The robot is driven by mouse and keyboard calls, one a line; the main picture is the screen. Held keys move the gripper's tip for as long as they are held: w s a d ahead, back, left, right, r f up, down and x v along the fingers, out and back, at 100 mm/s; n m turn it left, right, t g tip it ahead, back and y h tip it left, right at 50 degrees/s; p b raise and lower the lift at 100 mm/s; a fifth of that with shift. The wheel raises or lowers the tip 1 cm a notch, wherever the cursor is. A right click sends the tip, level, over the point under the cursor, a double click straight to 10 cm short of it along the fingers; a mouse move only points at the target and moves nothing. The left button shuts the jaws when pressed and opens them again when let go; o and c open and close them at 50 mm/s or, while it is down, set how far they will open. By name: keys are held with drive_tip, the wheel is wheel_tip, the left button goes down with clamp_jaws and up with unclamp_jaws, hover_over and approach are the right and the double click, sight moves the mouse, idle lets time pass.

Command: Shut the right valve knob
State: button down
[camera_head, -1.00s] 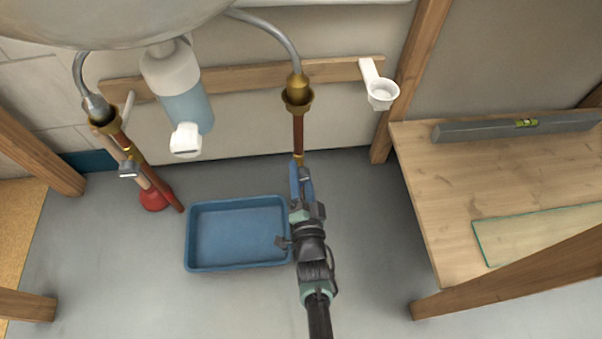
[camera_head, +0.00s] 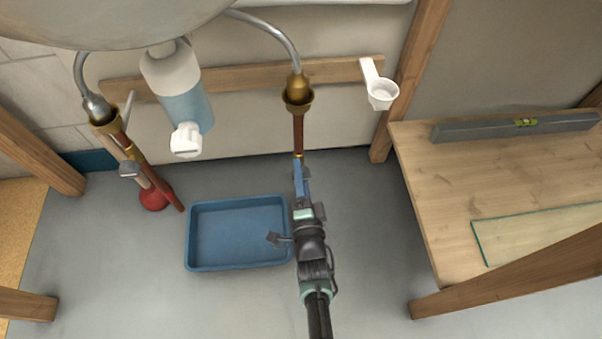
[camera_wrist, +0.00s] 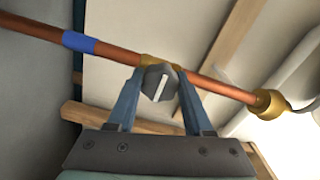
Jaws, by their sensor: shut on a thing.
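The right copper pipe (camera_head: 298,133) runs down from a brass fitting (camera_head: 298,90) at the wall. In the wrist view the copper pipe (camera_wrist: 216,86) crosses slantwise, and the grey valve knob (camera_wrist: 160,82) sits on its brass valve body. My gripper (camera_head: 301,178) is at the lower end of the right pipe in the head view, where it hides the knob. In the wrist view my gripper (camera_wrist: 160,86) has its two blue fingers on either side of the knob, shut on it. A pale stripe shows across the knob's face.
A wooden bench (camera_head: 445,215) with a spirit level and glass pane is at right.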

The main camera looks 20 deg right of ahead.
drive_tip(key=shift+c, duration=1.5)
unclamp_jaws()
drive_tip(key=shift+s, duration=0.1)
drive_tip(key=p+v, duration=0.5)
drive_tip(key=v, duration=0.8)
drive_tip(key=shift+p, duration=0.4)
